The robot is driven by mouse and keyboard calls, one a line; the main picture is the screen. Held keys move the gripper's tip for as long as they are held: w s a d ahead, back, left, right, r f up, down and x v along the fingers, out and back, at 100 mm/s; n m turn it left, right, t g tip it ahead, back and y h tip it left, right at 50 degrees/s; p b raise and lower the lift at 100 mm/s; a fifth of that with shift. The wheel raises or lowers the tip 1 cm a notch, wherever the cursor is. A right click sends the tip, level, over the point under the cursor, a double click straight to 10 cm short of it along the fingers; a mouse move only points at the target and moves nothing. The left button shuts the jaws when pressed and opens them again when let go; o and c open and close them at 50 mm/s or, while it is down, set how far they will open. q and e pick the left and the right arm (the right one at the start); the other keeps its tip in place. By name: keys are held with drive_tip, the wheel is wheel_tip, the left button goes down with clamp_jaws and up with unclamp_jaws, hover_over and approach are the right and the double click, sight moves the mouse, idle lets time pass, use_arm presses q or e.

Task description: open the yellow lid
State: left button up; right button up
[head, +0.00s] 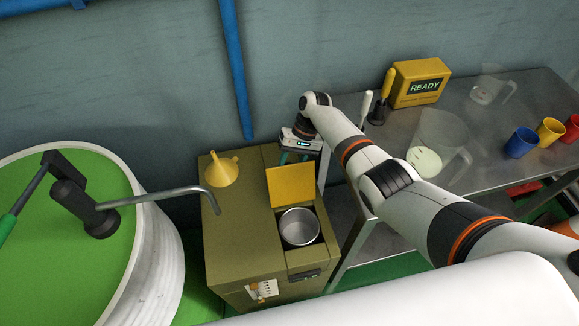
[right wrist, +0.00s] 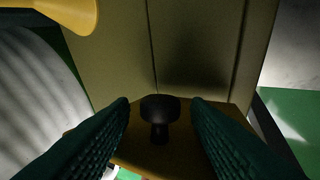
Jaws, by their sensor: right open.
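The yellow lid (head: 291,186) stands raised at the back of an opening in an olive cabinet (head: 239,236). A round metal pot (head: 299,227) shows uncovered in the opening in front of it. My right gripper (head: 291,156) is just behind the lid's upper edge, its fingertips partly hidden. In the right wrist view, its two dark fingers (right wrist: 160,106) are apart, with the lid's black knob (right wrist: 159,108) between them. A gap shows on each side of the knob. My left gripper is not in view.
A yellow funnel (head: 223,171) sits on the cabinet's left part. A large green-topped drum (head: 130,230) with a grey spout stands at the left. A metal bench (head: 478,125) at the right bears a yellow READY box (head: 419,84), jugs and cups.

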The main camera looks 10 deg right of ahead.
drive_tip(key=v, duration=1)
drive_tip(key=shift+r, duration=0.35)
drive_tip(key=shift+d, duration=0.1)
